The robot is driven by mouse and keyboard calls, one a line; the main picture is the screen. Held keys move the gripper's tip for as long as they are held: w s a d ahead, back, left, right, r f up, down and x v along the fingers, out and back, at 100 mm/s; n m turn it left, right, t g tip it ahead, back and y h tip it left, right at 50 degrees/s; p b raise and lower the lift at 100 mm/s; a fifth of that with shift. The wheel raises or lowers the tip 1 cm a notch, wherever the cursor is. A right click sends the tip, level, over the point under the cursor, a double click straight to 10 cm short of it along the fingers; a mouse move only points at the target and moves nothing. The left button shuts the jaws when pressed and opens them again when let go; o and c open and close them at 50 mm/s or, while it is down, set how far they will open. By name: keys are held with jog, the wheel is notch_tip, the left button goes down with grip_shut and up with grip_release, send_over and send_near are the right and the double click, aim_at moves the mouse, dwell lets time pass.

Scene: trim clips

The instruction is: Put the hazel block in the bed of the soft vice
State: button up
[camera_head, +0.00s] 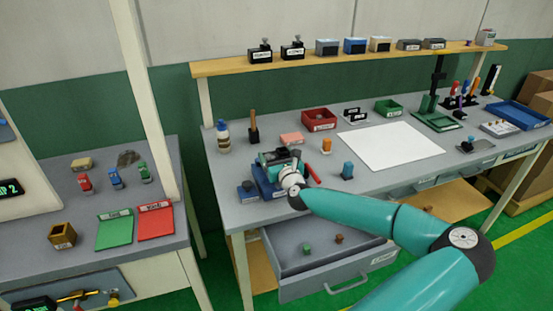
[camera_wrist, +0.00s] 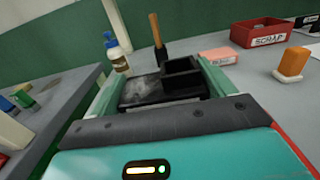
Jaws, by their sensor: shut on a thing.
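My gripper (camera_head: 280,160) is at the left end of the workbench, over a blue fixture (camera_head: 248,192) that may be the soft vice. The arm covers much of it, and I cannot see its bed. In the wrist view, my pale green fingers (camera_wrist: 165,85) stand either side of a dark thing with small hollows (camera_wrist: 180,82) and a mottled grey patch. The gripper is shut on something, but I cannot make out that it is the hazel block. A small brown block (camera_head: 339,239) and a green block (camera_head: 307,249) lie in the open drawer.
The open drawer (camera_head: 335,283) juts out below the bench front. An orange-topped piece (camera_head: 326,146) and a blue piece (camera_head: 347,170) stand right of my gripper. A bottle (camera_head: 223,137), a wooden-handled tool (camera_head: 253,127) and a red scrap bin (camera_head: 319,120) stand behind. A white sheet (camera_head: 391,145) lies clear.

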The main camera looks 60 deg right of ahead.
jog(key=shift+f, duration=0.55)
jog(key=shift+f, duration=0.1)
jog(key=o, duration=1)
jog(key=shift+s, duration=0.1)
jog(key=v, duration=1.2)
